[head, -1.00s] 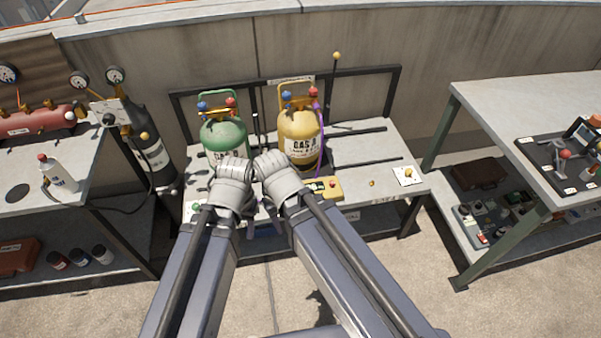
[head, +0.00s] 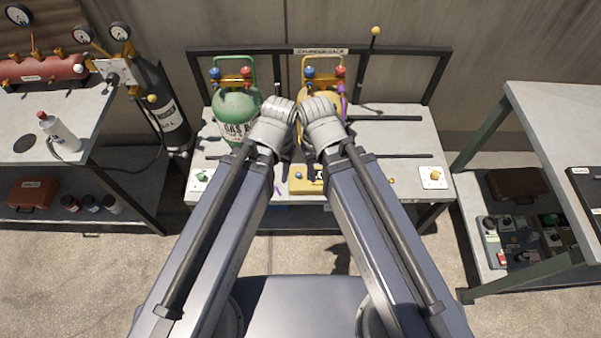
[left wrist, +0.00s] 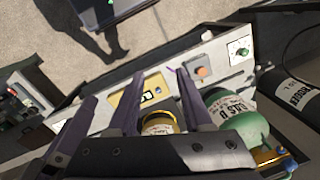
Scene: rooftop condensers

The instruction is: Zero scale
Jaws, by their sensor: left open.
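A yellow box with a dark label or display (head: 296,187) lies at the front of the bench, partly hidden by my forearms in the head view. It also shows in the left wrist view (left wrist: 155,87), between and beyond the fingers of my left gripper (left wrist: 161,74), which is open and empty. A purple finger, seemingly of my right gripper (left wrist: 75,130), shows at the left there; its opening is hidden. The yellow cylinder (head: 310,97) stands behind my right wrist.
A green GAS B cylinder (head: 236,112) stands left of my wrists. White plates with a green knob (head: 202,178) and a yellow knob (head: 434,177) sit at the bench's front corners. An orange button (left wrist: 201,71) is near my left gripper. Side benches (head: 545,105) flank the rack.

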